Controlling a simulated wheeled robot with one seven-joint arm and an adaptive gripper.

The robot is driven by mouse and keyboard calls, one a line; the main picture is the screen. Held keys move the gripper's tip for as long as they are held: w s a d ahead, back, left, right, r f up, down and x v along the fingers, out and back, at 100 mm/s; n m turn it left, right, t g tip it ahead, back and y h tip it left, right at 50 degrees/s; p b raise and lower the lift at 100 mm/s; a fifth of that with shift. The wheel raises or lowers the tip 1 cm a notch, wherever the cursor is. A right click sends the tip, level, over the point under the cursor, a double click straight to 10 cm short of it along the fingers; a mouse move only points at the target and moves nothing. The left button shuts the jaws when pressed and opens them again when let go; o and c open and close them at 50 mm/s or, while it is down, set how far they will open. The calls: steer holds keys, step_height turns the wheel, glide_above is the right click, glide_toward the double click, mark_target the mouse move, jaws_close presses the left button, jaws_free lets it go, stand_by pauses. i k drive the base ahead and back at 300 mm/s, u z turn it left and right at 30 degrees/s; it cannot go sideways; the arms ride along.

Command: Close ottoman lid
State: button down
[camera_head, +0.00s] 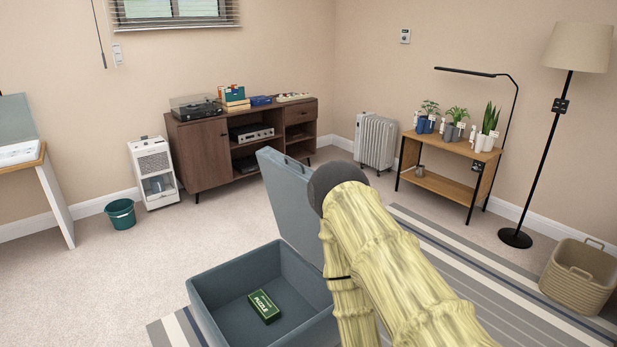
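A blue-grey ottoman (222,301) stands open on the floor at the lower middle of the head view. Its lid (283,193) is raised and stands roughly upright at the box's far right side. A green puzzle box (264,306) lies on the bottom inside. My arm, yellowish with a dark rounded joint, comes up from the lower right and covers part of the lid and the right side of the ottoman. My gripper cannot be made out in this view, and whether anything touches the lid is hidden.
A striped rug (480,270) lies under and right of the ottoman. Behind stand a wooden cabinet (205,153), a white radiator (376,141) and a plant bench (440,185). A floor lamp (543,150) and a basket (575,283) are right.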

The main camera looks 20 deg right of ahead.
mark_target(287, 180)
steer(key=i, duration=0.9)
steer(key=z, duration=1.7)
steer(key=i, duration=1.9)
steer(key=u, duration=1.75)
